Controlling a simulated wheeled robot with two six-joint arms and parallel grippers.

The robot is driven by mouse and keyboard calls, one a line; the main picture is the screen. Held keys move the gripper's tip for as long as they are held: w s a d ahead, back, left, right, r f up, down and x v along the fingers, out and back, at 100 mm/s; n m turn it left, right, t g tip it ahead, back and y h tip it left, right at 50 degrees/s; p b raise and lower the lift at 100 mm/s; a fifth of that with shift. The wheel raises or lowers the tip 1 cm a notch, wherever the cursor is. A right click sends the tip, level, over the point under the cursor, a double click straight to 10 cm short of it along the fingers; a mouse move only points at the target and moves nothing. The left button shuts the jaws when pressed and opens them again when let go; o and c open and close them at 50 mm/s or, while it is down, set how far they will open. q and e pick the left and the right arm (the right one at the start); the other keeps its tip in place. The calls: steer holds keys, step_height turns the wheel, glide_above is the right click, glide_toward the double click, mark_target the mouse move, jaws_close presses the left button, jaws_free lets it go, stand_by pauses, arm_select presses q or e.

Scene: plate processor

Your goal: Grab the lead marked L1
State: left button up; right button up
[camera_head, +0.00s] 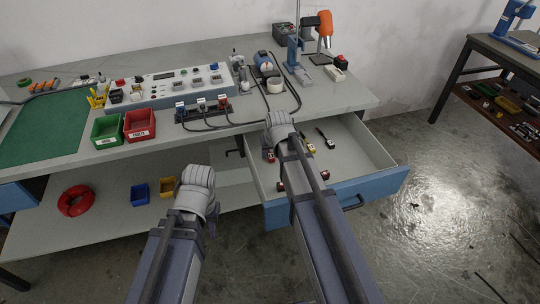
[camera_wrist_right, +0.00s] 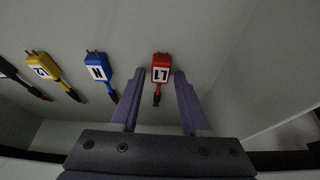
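The red lead marked L1 (camera_wrist_right: 161,68) lies in the open drawer (camera_head: 375,150), its plug's label facing up in the right wrist view. My right gripper (camera_wrist_right: 159,80) is open, with one finger on each side of the L1 plug; I cannot tell whether they touch it. In the head view my right gripper (camera_head: 278,120) is over the drawer and hides part of its contents. My left gripper (camera_head: 198,176) hangs in front of the lower shelf, apart from the drawer; its fingers cannot be made out.
A blue lead marked N (camera_wrist_right: 97,68), a yellow lead (camera_wrist_right: 43,66) and a black lead (camera_wrist_right: 10,72) lie left of L1. The drawer walls bound the space. Green (camera_head: 107,131) and red (camera_head: 139,125) bins stand on the bench above.

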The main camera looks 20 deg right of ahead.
jaws_close()
steer(key=shift+r, duration=0.1)
stand_by(0.4)
steer(key=shift+d+r+p, duration=0.2)
steer(key=shift+r+p, duration=0.3)
steer(key=shift+p, duration=0.1)
step_height(320, 180, up, 7)
steer(key=p, duration=0.6)
steer(key=shift+f+p, duration=0.15)
steer(key=shift+p, duration=0.2)
steer(key=d, duration=1.9)
steer(key=shift+w+d+f+b, duration=0.3)
steer(key=shift+f+b, duration=0.1)
steer(key=shift+f, duration=0.05)
